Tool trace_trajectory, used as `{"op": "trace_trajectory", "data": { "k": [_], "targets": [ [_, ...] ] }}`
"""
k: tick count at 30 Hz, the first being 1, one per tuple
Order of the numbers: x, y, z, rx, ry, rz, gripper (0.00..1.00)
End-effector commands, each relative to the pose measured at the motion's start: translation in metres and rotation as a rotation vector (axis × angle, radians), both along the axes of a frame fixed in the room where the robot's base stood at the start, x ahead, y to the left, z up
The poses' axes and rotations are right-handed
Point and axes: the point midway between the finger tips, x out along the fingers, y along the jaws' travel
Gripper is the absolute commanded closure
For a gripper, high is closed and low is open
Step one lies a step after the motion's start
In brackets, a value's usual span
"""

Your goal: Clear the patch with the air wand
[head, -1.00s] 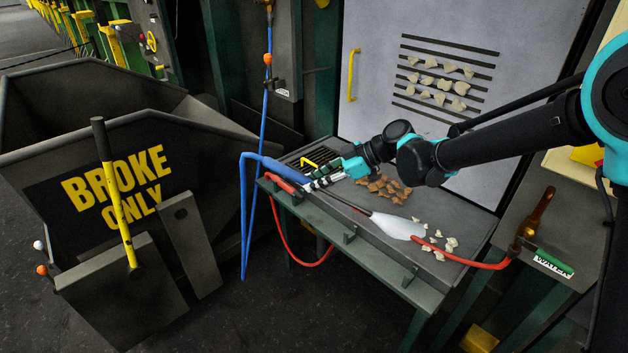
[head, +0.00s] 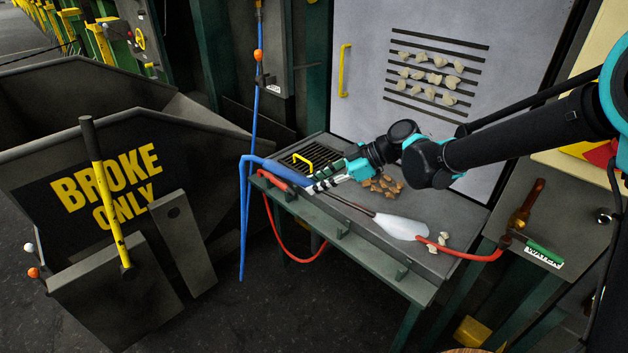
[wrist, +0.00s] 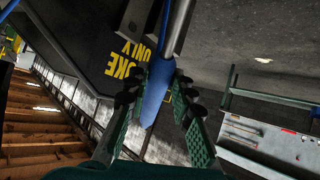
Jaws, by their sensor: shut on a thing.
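My gripper (head: 318,186) is shut on the blue handle (head: 281,171) of the air wand, above the front edge of the grey bench (head: 465,212). In the wrist view the handle (wrist: 157,90) sits between the green finger pads, with a metal tube (wrist: 180,28) beyond it. In the head view the wand's thin tube (head: 350,205) slants right over the bench. A whitish cone (head: 400,226) spreads from its end. A few pale scraps (head: 443,239) lie just right of the cone. Brown scraps (head: 385,186) lie behind the gripper, partly hidden by the arm.
A red handle (head: 272,180) lies at the bench's left front. A red hose (head: 470,256) runs to the green WATER valve (head: 545,254). Pale pieces (head: 435,78) sit on the slotted back panel. The BROKE ONLY bin (head: 60,150) stands left. A blue hose (head: 242,225) hangs down.

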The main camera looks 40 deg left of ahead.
Motion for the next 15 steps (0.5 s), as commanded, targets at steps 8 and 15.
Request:
{"op": "trace_trajectory", "data": {
  "k": [8,15],
  "targets": [
    [-0.001,-0.012,0.000,0.000,0.001,0.000,1.00],
    [-0.002,-0.021,0.000,0.001,0.001,0.000,1.00]
  ]
}}
